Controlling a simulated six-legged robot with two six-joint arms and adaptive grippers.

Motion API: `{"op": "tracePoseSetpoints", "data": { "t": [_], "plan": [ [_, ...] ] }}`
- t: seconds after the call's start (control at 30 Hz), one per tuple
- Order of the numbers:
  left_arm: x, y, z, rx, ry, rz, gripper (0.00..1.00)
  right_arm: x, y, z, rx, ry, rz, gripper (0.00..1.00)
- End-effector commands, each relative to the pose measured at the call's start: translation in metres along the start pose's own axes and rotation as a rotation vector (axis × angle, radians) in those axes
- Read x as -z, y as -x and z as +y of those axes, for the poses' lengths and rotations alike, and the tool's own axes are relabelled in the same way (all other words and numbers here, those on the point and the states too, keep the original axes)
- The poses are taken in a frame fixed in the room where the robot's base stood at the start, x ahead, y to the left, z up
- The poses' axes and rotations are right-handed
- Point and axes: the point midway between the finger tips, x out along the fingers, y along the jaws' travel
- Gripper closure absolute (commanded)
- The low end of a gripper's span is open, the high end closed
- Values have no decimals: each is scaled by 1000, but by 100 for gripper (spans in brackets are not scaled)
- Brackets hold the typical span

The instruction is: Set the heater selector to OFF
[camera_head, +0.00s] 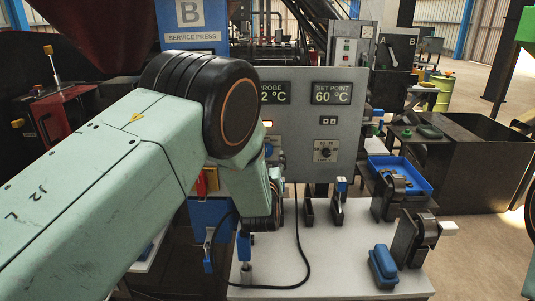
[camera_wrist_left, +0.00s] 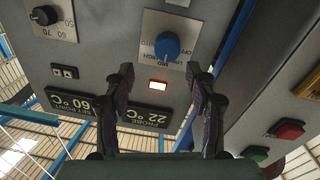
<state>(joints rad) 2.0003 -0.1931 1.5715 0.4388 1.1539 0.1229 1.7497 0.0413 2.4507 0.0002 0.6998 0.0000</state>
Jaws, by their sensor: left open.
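A blue rotary knob (camera_wrist_left: 167,45), which appears to be the heater selector, sits on a pale label plate (camera_wrist_left: 190,28) on the grey panel. The plate appears upside down in the left wrist view. My right gripper is not in view.
A black dial (camera_head: 325,151) sits under the 60 °C set point display (camera_head: 331,93). In the wrist view a lit indicator (camera_wrist_left: 158,85) lies between the fingers, with red (camera_wrist_left: 290,130) and green (camera_wrist_left: 257,153) buttons at right. A white table (camera_head: 330,270) below holds black fixtures and a blue block (camera_head: 383,265).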

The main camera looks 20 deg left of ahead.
Motion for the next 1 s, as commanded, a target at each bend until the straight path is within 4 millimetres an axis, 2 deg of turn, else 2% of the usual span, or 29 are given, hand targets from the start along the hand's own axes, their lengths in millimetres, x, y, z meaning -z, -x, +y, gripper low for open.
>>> {"op": "tracePoseSetpoints", "data": {
  "t": [0.1, 0.3, 0.7, 1.0],
  "plan": [
    [0, -17, -3, 4, 2, 1, 44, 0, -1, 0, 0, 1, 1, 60],
    [0, -34, -3, 3, 1, 0, 44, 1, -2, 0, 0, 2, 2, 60],
    [0, -42, -4, 3, -1, 0, 44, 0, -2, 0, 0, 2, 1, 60],
    [0, -42, -4, 3, -1, 0, 69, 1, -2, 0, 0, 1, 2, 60]
  ]
}}
